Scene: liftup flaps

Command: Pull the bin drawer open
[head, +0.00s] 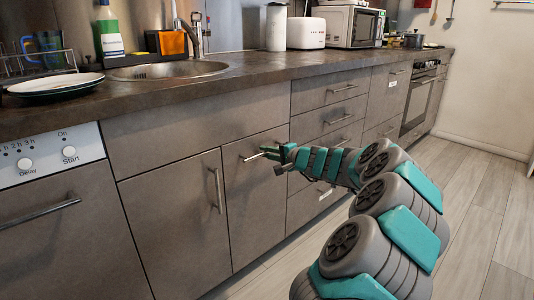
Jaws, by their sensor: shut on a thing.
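The bin drawer (252,205) appears to be the tall grey-brown front under the counter, right of the sink door. A horizontal bar handle (247,158) runs near its top edge. The front looks flush with the cabinets beside it. My gripper (275,154) reaches in from the right and is shut on the handle's right part. The fingers and the arm hide the right end of the handle and part of the front's right edge.
A door (177,225) with a vertical handle is just left. A stack of drawers (328,90) stands to the right, partly behind my arm. A dishwasher (70,240) is at far left. The wooden floor (470,225) at right is clear.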

